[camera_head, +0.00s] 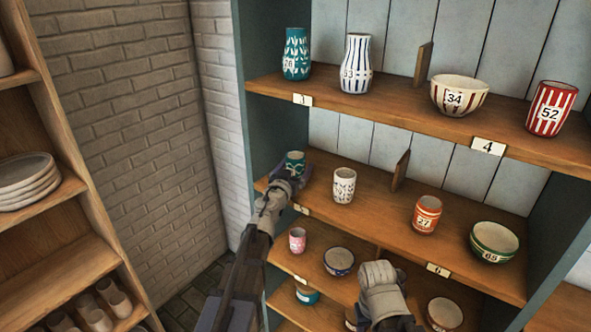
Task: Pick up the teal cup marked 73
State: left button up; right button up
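A small teal cup (295,157) stands at the left end of the middle shelf (376,210). Its lower part is covered by my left gripper, and I cannot read a number on it. My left gripper (291,176) is right at the cup's front, its fingers overlapping the cup's lower side; I cannot tell whether they are closed on it. My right gripper (378,270) is in front of the lower shelf, seen from behind, with its fingers hard to make out.
A white patterned cup (344,186) stands just right of the teal cup. A wooden divider (401,170), an orange cup marked 27 (426,214) and a green bowl marked 65 (493,242) are farther right. The upper shelf (400,106) overhangs. A pink cup (297,240) stands below.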

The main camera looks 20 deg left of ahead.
pick_arm(q)
jog(key=c, duration=1.4)
jog(key=shift+o, duration=0.2)
jog(key=shift+r, duration=0.1)
notch_tip(320, 180, up, 9)
jog(key=p, duration=0.9)
jog(key=shift+r+p, duration=0.15)
jog(key=shift+p, duration=0.15)
